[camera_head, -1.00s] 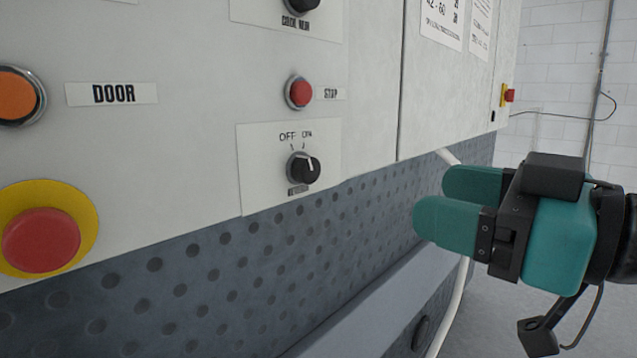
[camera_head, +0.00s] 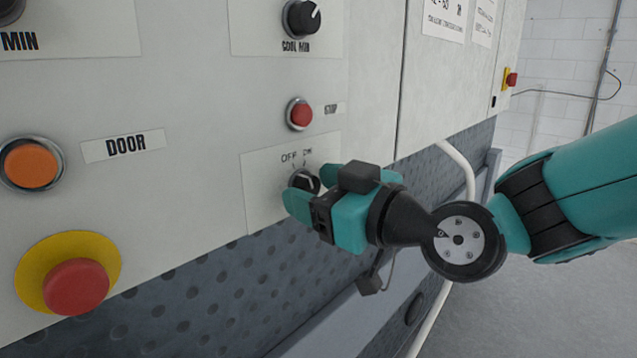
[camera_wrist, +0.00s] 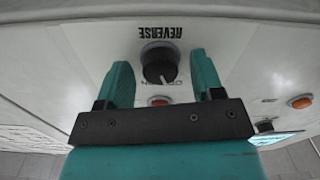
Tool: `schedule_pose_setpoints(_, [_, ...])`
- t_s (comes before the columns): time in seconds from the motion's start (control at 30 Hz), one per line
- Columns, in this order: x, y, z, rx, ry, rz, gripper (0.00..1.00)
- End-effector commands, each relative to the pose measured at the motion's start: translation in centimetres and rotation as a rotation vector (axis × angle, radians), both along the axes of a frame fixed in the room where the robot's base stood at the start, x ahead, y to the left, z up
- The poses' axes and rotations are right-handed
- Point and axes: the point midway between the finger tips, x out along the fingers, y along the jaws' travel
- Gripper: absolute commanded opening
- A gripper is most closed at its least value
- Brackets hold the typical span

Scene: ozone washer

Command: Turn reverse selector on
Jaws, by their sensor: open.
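The reverse selector (camera_head: 306,181) is a black rotary knob with a white pointer line on a white plate marked OFF and ON. In the head view my gripper (camera_head: 309,190) is at the knob, partly hiding it and the label below. In the wrist view the knob (camera_wrist: 160,65) sits between the two open teal fingers of my gripper (camera_wrist: 162,78), with a gap on each side. The REVERSE label (camera_wrist: 159,31) reads upside down there. The exact pointer setting is hard to tell now.
A red stop button (camera_head: 300,113) is just above the selector plate. A cool min knob (camera_head: 302,18) is higher up. An orange door button (camera_head: 31,164) and a red emergency button (camera_head: 77,286) on yellow are at left. A white pipe (camera_head: 459,160) runs behind my arm.

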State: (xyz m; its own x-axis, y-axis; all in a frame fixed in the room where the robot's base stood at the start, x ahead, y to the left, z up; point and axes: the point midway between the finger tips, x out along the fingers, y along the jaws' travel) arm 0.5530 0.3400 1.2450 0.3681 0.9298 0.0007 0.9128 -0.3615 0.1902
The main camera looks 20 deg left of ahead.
Motion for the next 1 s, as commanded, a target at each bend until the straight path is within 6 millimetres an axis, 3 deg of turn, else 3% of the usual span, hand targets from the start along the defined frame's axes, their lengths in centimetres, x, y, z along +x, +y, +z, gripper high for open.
schedule_pose_setpoints(0.17, [-0.01,-0.02,-0.04,0.0,0.0,0.0,0.59])
schedule_pose_setpoints(0.37, [-0.02,-0.04,-0.03,-0.001,0.0,0.001,0.13])
schedule_pose_setpoints(0.67, [-0.03,-0.05,-0.11,0.01,0.025,0.0,0.12])
schedule_pose_setpoints(1.0, [-0.08,-0.05,-0.24,0.086,0.21,0.001,0.12])
